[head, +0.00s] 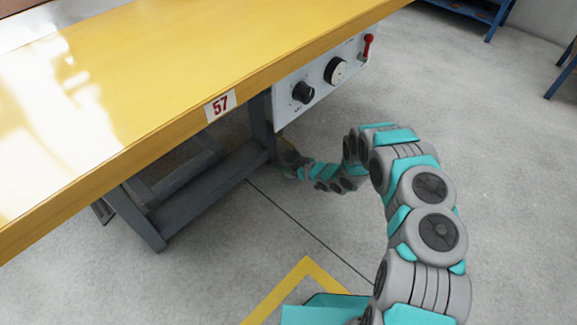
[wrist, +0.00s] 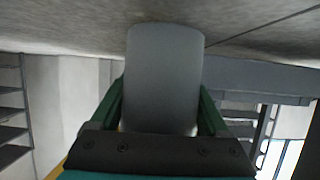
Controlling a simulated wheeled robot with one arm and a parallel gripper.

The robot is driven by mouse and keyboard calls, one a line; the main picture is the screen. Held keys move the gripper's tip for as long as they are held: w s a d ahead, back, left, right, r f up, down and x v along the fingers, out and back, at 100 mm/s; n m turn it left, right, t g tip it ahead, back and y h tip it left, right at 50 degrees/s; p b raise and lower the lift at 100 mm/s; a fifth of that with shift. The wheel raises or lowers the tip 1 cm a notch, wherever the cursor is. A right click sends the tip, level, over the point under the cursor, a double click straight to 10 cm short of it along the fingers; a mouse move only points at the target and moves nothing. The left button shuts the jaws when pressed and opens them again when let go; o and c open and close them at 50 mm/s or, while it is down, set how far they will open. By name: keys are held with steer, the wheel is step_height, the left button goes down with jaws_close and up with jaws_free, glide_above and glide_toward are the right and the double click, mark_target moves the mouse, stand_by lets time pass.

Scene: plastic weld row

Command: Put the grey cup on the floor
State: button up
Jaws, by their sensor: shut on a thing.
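The grey cup (wrist: 165,65) fills the middle of the wrist view, a plain smooth grey body. My gripper (wrist: 160,108) is shut on it, with one green finger on each side. The far end of the cup shows against the grey concrete floor (wrist: 255,22), which lies across the top of this view. I cannot tell whether the cup touches the floor. In the head view my arm reaches down beside the table's leg, low near the floor (head: 330,220). The cup cannot be made out there.
A yellow-topped table (head: 190,75) marked 57 overhangs close to my arm. A control box (head: 320,82) with knobs and a red lever hangs under its edge. Grey table legs and a crossbar (head: 215,190) stand below. Open floor lies to the right, with blue frames (head: 470,10) at the back.

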steer(key=shift+w+d+f, duration=0.15)
steer(key=shift+w+d, duration=0.25)
steer(key=shift+w, duration=0.3)
steer(key=shift+s+f+b, duration=0.1)
steer(key=shift+f+b, duration=0.2)
steer(key=shift+f, duration=1.35)
steer(key=shift+f, duration=0.2)
steer(key=o, duration=1.2)
steer(key=shift+s+d+r, duration=0.1)
steer(key=shift+r, duration=0.25)
steer(key=v, duration=1.1)
steer(key=shift+s+d+r+p, duration=0.15)
steer(key=shift+d+p, duration=0.05)
steer(key=shift+p, duration=0.2)
